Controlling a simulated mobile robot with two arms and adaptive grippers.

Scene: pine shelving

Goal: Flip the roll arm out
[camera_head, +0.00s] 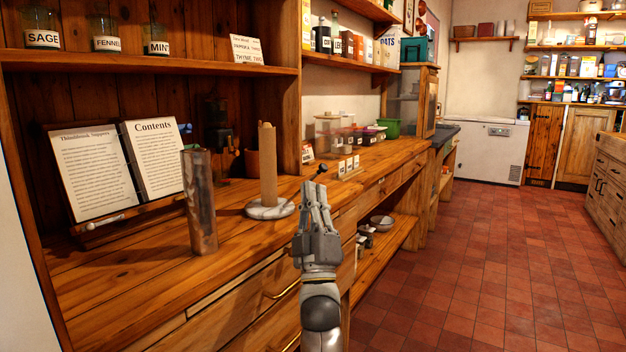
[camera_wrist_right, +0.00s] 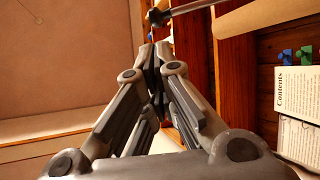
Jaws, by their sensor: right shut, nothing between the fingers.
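A roll holder with a pale round base (camera_head: 270,208) stands on the wooden counter, with an upright brown cardboard tube (camera_head: 268,165) on it. The roll arm is a thin grey rod ending in a dark knob (camera_head: 321,168); in the wrist view the rod (camera_wrist_right: 195,8) runs right from its knob (camera_wrist_right: 155,16) toward the tube. My right gripper (camera_head: 315,187) is shut and empty, its fingertips just below the knob in the head view. The wrist view shows its fingertips (camera_wrist_right: 156,50) close to the knob; I cannot tell whether they touch. My left gripper is not in view.
A tall mottled cylinder (camera_head: 200,200) stands left of the holder. An open book (camera_head: 120,165) leans on a stand behind it. Small labelled jars (camera_head: 348,166) sit farther along the counter (camera_head: 130,285). The tiled floor (camera_head: 455,270) at right is clear.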

